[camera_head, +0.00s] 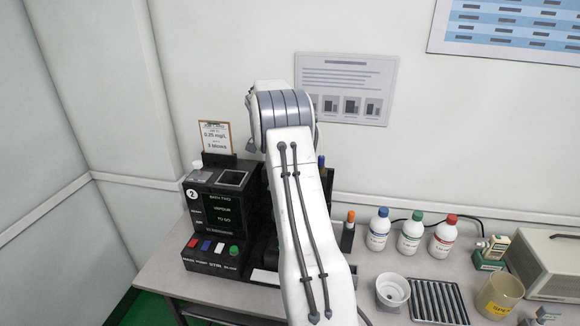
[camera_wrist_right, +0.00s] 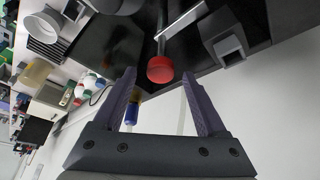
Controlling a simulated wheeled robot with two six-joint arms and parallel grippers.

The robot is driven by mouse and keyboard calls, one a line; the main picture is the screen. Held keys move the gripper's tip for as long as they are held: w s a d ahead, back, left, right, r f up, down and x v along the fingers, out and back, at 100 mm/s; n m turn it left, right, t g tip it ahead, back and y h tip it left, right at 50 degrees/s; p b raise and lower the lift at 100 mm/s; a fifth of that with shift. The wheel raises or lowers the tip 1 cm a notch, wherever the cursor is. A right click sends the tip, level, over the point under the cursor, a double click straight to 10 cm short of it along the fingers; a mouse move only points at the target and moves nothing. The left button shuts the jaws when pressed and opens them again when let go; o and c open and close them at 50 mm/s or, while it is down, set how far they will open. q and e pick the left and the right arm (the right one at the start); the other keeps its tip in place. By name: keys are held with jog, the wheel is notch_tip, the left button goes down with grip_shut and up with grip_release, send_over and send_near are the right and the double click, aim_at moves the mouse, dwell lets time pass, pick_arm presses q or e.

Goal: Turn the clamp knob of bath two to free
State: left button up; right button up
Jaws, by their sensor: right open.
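The black bath two unit (camera_head: 222,215) stands at the left of the bench, with a "2" badge, a lit screen reading "BATH TWO" and a row of coloured buttons. In the right wrist view a round red knob (camera_wrist_right: 160,69), which looks like the clamp knob, sits on a grey rod against a black body. My right gripper (camera_wrist_right: 159,79) is open, its fingertips either side of the red knob in the picture; I cannot tell the depth gap. In the head view my right arm hides that gripper and the knob. My left gripper is out of view.
Bottles (camera_head: 411,232) with coloured caps, a white cup (camera_head: 392,291), a ribbed grey rack (camera_head: 437,302) and a yellowish beaker (camera_head: 499,294) stand to the right. A beige box (camera_head: 548,262) is at the far right. A blue-handled item (camera_wrist_right: 131,113) shows near one finger in the wrist view.

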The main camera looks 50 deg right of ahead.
jog(key=v, duration=0.9)
jog(key=shift+a+r+b, duration=0.2)
jog(key=shift+r+b, duration=0.05)
jog(key=shift+b, duration=0.2)
